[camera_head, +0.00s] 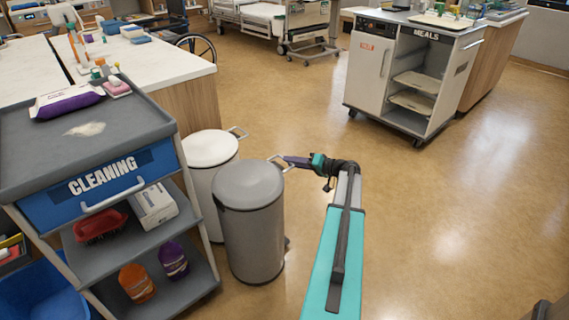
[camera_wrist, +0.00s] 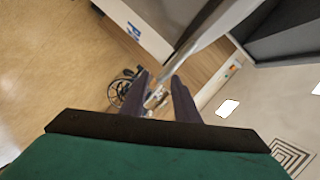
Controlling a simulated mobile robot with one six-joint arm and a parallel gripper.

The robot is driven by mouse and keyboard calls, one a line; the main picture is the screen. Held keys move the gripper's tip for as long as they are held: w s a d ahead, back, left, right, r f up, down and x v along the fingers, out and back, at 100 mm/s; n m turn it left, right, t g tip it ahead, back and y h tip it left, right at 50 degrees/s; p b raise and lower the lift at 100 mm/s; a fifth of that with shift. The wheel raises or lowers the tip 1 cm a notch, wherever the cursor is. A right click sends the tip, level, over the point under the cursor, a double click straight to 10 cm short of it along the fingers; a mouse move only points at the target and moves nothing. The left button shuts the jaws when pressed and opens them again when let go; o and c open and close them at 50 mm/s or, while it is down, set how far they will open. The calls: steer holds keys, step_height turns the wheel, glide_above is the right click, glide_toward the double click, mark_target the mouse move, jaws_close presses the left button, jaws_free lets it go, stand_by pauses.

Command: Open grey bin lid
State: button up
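The grey bin (camera_head: 252,235) stands upright on the floor beside the cleaning cart. Its round grey lid (camera_head: 247,186) lies flat and shut on top. A pale loop handle (camera_head: 281,165) sticks out from the lid's far right edge. My gripper (camera_head: 288,160) is at this handle, reaching in from the right. In the wrist view, the two dark purple fingers of my gripper (camera_wrist: 160,88) stand apart. A pale bar runs down towards the gap between their tips. I cannot tell whether the fingers touch the handle.
A white-lidded bin (camera_head: 208,148) with its own handle stands close behind the grey one. The cleaning cart (camera_head: 90,150) is close on the left. A meals cart (camera_head: 372,72) stands at the back right. The floor on the right is clear.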

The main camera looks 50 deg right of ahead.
steer(key=shift+x, duration=1.75)
jaws_close()
steer(key=shift+a, duration=0.15)
steer(key=shift+r, duration=0.2)
